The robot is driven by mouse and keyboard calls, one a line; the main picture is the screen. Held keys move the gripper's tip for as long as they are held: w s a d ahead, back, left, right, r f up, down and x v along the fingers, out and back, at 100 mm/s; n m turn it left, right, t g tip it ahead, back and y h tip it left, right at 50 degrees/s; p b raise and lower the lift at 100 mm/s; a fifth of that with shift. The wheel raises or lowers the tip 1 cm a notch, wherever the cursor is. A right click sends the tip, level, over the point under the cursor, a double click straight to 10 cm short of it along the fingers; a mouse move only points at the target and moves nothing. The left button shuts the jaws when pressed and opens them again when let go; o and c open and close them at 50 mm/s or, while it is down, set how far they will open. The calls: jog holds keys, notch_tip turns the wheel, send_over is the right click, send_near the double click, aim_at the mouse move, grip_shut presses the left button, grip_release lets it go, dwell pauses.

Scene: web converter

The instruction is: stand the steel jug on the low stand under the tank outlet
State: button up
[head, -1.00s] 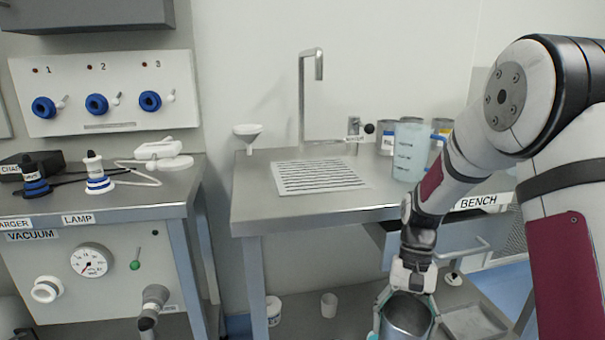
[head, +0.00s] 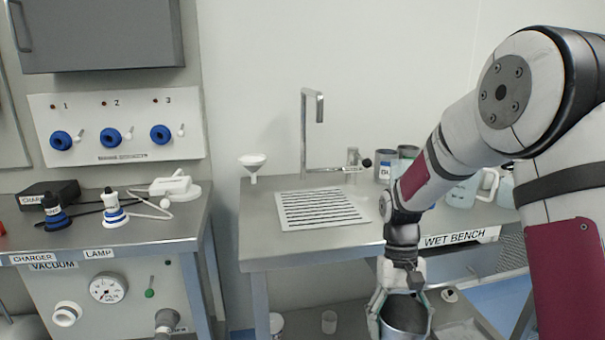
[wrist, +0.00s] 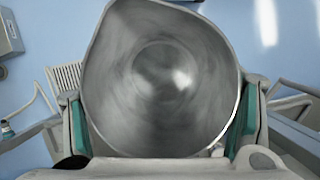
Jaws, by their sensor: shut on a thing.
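The steel jug (head: 404,318) is at the bottom of the head view, upright or nearly so, its lower part cut off by the frame. In the wrist view I look down into its open, empty mouth (wrist: 160,80). My gripper (head: 401,300) is shut on the jug, a finger on either side; the teal finger pads show beside it in the wrist view (wrist: 160,142). The jug is held in front of the wet bench. I do not see the low stand or a tank outlet that I can identify.
The wet bench (head: 258,226) has a drain grid (head: 322,209), a tall spout (head: 304,130), a white funnel (head: 252,164) and several jugs and cans at right. A lower shelf holds small tubs (head: 329,321). The vacuum cabinet (head: 95,310) stands left, with a gap between.

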jog(key=s+r+p, duration=0.3)
jog(key=r+p, duration=0.5)
jog(key=p, duration=0.5)
